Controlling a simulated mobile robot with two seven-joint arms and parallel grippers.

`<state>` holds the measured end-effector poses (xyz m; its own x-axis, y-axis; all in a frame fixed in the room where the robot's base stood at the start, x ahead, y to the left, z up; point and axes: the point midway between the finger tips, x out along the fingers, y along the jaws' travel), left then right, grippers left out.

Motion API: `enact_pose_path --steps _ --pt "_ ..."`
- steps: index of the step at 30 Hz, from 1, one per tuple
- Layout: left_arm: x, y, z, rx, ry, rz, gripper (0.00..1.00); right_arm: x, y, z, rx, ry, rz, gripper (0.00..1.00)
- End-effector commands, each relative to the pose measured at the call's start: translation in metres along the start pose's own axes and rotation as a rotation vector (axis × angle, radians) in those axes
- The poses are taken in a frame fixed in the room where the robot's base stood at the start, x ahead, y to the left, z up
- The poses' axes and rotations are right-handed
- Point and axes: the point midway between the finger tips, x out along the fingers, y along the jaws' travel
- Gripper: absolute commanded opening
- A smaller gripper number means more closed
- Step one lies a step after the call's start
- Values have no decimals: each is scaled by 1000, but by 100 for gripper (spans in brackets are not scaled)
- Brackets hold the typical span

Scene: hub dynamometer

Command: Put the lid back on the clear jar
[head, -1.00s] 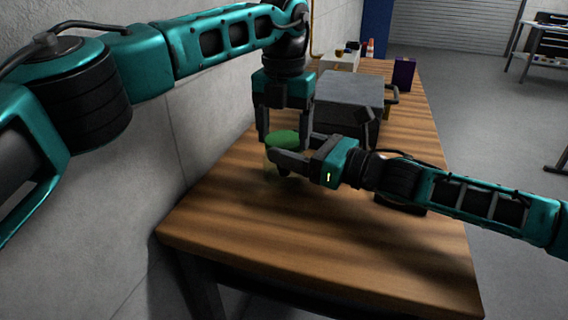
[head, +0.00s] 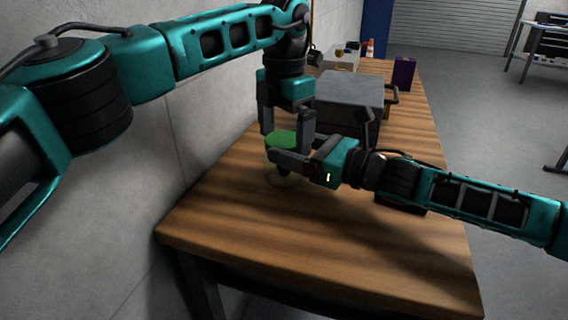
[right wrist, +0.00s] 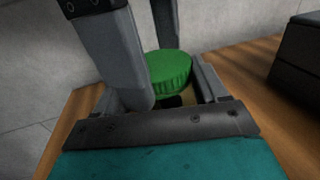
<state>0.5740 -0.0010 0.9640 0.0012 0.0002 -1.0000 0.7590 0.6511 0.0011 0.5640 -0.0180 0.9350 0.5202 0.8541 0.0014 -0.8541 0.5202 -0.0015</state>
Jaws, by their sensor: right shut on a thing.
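The green lid (head: 282,139) sits on top of the clear jar (head: 284,180), which is faint against the wood. The right wrist view shows the lid (right wrist: 169,72) roughly level above the right fingers; whether it is fully seated I cannot tell. My right gripper (head: 279,160) comes in from the right and is shut on the jar just below the lid. My left gripper (head: 287,138) points down from above, its fingers spread apart around the lid. Its near finger hides the lid's left edge in the right wrist view.
A grey box-shaped machine (head: 348,90) stands on the wooden table (head: 300,245) just behind the grippers. A purple box (head: 404,73) and an orange cone (head: 370,48) stand farther back. A wall runs along the left. The table front is clear.

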Motion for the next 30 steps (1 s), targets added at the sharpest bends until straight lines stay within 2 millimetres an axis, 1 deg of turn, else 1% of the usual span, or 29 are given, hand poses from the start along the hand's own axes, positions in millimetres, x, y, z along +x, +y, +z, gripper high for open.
enact_pose_path --steps 1,5,8,15,18,26,28,30 --pt "0 0 0 -2 0 0 97 -1 0 -8 3 14 -4 0" --pt "0 1 0 -3 0 0 97 -1 0 -8 4 14 -4 0" --pt "-4 1 0 -4 -1 2 97 -1 0 -8 4 14 -4 0" --pt "-35 1 0 -5 -1 3 97 -1 0 -8 4 14 -4 0" --pt "-43 1 0 -4 -1 2 97 -1 0 -8 4 14 -4 0" --pt "-45 1 0 -4 0 1 97 -1 0 -8 4 14 -4 0" --pt "-45 1 0 -6 0 1 94 -1 0 -8 4 14 -4 0" --pt "-46 1 0 -31 2 1 94 -1 0 -8 4 14 -4 0"
